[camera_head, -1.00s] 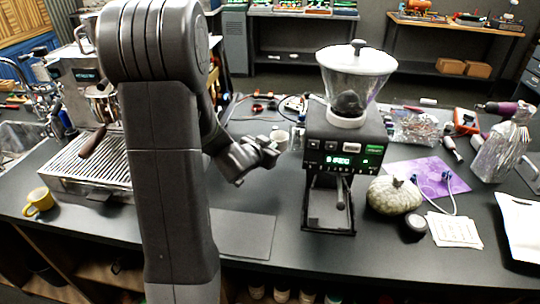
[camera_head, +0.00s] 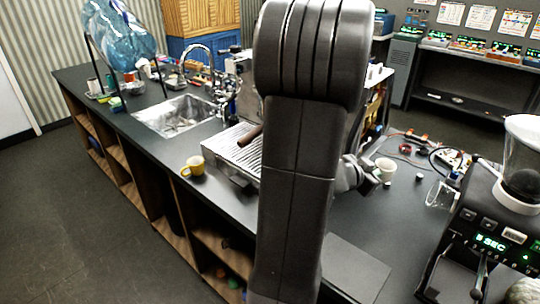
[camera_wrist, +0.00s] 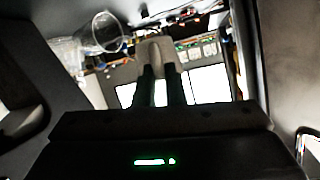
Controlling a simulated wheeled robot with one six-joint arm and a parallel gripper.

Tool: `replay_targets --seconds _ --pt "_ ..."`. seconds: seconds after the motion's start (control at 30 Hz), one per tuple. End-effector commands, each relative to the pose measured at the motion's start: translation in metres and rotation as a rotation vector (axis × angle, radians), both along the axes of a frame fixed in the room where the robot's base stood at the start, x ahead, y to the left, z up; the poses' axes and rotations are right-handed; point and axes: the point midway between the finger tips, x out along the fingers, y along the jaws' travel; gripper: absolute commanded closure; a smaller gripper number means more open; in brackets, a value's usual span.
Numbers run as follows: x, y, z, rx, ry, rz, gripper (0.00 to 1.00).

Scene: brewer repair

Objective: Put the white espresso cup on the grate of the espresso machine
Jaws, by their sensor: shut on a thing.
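The white espresso cup (camera_head: 385,168) is at the end of my gripper (camera_head: 372,176), right of my arm. My gripper is shut on it and holds it in front of the wrist. In the wrist view a pale shape that looks like the cup (camera_wrist: 157,55) is at the tips of the dark fingers. The espresso machine is largely hidden behind my arm. Its slatted grate (camera_head: 228,150) shows left of the arm, with a dark brown handle above it. The cup is to the right of the grate, apart from it.
A yellow mug (camera_head: 193,166) stands at the counter edge, left of the grate. The sink (camera_head: 178,116) is farther left. A coffee grinder (camera_head: 490,220) stands at the right. Cables and small parts lie behind the cup. A flat dark mat (camera_head: 352,270) lies in front.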

Motion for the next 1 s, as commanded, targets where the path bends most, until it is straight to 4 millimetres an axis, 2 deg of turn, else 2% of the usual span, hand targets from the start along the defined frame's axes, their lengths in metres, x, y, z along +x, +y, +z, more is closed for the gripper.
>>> replay_targets --seconds 0.1,0.47,0.7,1.0 --pt "0.002 0.033 0.003 -0.002 0.000 0.033 1.00" --pt "-0.008 0.117 0.007 -0.005 0.003 0.113 1.00" --pt "-0.025 0.166 0.009 -0.008 0.005 0.165 1.00" --pt "-0.055 0.217 0.009 -0.010 0.007 0.228 1.00"
